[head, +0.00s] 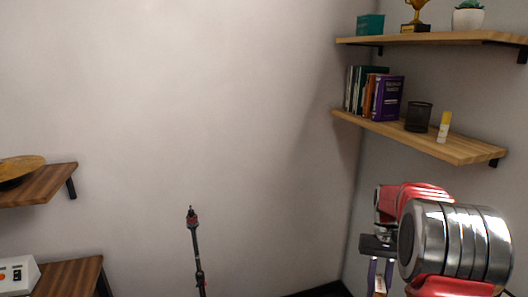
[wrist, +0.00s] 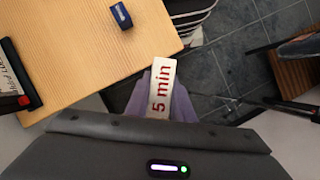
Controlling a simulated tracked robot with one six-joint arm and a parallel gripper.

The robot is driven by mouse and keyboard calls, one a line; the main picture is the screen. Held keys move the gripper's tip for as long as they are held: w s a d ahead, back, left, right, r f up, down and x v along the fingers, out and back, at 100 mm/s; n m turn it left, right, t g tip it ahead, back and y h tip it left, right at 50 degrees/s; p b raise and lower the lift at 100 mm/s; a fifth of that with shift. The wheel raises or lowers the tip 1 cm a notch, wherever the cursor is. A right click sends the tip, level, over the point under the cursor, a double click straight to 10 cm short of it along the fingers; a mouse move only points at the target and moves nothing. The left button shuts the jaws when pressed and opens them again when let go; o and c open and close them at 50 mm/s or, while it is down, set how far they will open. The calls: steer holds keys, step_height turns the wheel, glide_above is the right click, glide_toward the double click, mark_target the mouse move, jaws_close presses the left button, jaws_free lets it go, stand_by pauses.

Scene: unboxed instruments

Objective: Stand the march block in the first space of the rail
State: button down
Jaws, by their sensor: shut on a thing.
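My gripper (wrist: 166,90) is shut on a slim pale block (wrist: 164,78) marked "5 min" in red, seen in the wrist view. The block lies between the two purplish fingers, beyond the edge of a wooden table top. In the head view my gripper (head: 379,275) points down at the lower right, and its lower end is cut off by the frame. I see no block marked march, and I cannot make out the rail or its first space in either view.
In the wrist view a small blue block (wrist: 121,15) lies on the wooden table top (wrist: 85,55). A dark-edged thing with writing (wrist: 14,85) is at the left edge. Grey floor tiles (wrist: 240,65) show right of the table. In the head view, shelves (head: 455,146) hang at the right.

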steer(key=w+a+f+n, duration=0.2)
steer(key=w+a, duration=0.1)
steer(key=a, duration=0.7)
steer(key=w+a+f+n+h, duration=0.1)
steer(key=w+a+n, duration=0.1)
steer(key=a, duration=0.8)
steer(key=shift+w+a+f+h, duration=0.3)
steer(key=shift+w+f, duration=0.05)
steer(key=shift+w, duration=0.35)
steer(key=shift+s, duration=0.2)
